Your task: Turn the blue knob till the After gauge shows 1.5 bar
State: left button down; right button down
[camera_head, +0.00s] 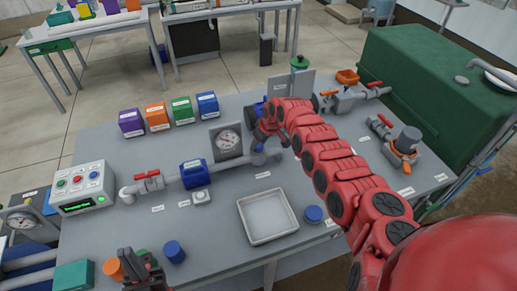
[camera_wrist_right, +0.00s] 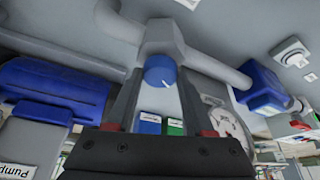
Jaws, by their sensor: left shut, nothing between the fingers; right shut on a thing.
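The blue knob (camera_wrist_right: 160,72) sits on a grey valve body in the pipe, with a white pointer mark on its face. In the right wrist view my right gripper (camera_wrist_right: 160,82) has one finger on each side of it and is shut on it. In the head view my right gripper (camera_head: 266,128) reaches the pipe right of a round gauge (camera_head: 228,141) and hides most of the knob. The gauge also shows partly behind a finger in the wrist view (camera_wrist_right: 229,124); its label and reading are too small to tell. My left gripper (camera_head: 128,256) is shut and empty at the bottom left.
A blue meter (camera_head: 194,173) sits on the pipe left of the gauge. A control box (camera_head: 83,187) stands at the left. Several coloured boxes (camera_head: 157,117) line the back. A green tank (camera_head: 430,80) stands at right.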

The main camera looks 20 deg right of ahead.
jog(key=shift+n+b, duration=0.6)
jog(key=shift+b, duration=0.25)
jog(key=shift+c, duration=1.4)
grip_release()
jog(key=shift+r, duration=0.1)
jog(key=b+v, duration=0.3)
jog(key=v, duration=1.4)
jog(key=shift+d+b, duration=0.35)
